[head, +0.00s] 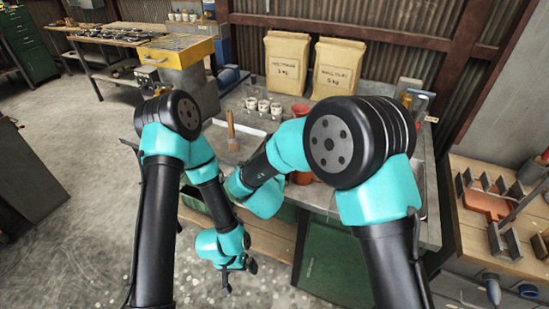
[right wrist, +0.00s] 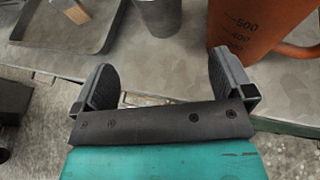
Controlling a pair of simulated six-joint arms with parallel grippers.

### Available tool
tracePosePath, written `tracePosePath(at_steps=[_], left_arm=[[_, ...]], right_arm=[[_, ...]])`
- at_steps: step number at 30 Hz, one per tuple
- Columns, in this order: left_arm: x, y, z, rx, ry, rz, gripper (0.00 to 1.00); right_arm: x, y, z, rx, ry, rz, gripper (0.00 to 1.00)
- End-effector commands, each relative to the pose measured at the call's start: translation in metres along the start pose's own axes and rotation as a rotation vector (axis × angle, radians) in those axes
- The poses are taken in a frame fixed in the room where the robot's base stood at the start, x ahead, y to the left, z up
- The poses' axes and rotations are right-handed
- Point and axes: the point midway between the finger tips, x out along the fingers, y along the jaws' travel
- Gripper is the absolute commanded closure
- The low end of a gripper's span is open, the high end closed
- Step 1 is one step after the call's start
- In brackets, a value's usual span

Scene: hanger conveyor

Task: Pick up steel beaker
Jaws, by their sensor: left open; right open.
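In the right wrist view, a dark grey metal cup, which looks like the steel beaker (right wrist: 158,15), stands on the bench beyond my right gripper (right wrist: 163,85). Its upper part is cut off by the top edge. My right gripper is open and empty, with the beaker apart from it and roughly in line with the gap between the fingers. In the head view, I cannot make out the beaker, and my right arm covers that part of the bench and the right gripper. My left gripper (head: 238,277) is open, hanging low in front of the bench.
An orange measuring jug (right wrist: 262,25) stands just right of the beaker. A grey tray (right wrist: 90,45) with a wooden-handled tool (right wrist: 72,10) lies to the left. In the head view, white cups (head: 263,105) and two paper bags (head: 287,62) stand at the bench's back.

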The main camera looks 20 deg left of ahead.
Motion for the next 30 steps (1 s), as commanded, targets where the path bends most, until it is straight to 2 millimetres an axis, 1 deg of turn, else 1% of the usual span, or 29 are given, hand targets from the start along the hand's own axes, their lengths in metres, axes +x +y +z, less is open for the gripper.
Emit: tracePosePath(at_steps=[1,9,12,15,18,27,30], left_arm=[[0.000,0.000,0.000,0.000,0.000,0.000,0.00],[0.000,0.000,0.000,0.000,0.000,0.000,0.00],[0.000,0.000,0.000,0.000,0.000,0.000,0.00],[0.000,0.000,0.000,0.000,0.000,0.000,0.00],[0.000,0.000,0.000,0.000,0.000,0.000,0.00],[0.000,0.000,0.000,0.000,0.000,0.000,0.00],[0.000,0.000,0.000,0.000,0.000,0.000,0.00]], right_arm=[[0.010,-0.001,-0.001,0.001,0.000,-0.002,0.01],[0.056,-0.001,-0.001,0.002,0.000,-0.002,0.01],[0.071,0.000,-0.001,0.000,0.000,-0.001,0.01],[0.081,0.000,0.000,0.001,0.000,-0.001,0.01],[0.085,0.000,-0.001,0.000,0.001,0.000,0.01],[0.086,0.000,0.000,-0.001,0.000,0.000,0.01],[0.091,-0.001,-0.001,0.000,0.000,0.000,0.01]])
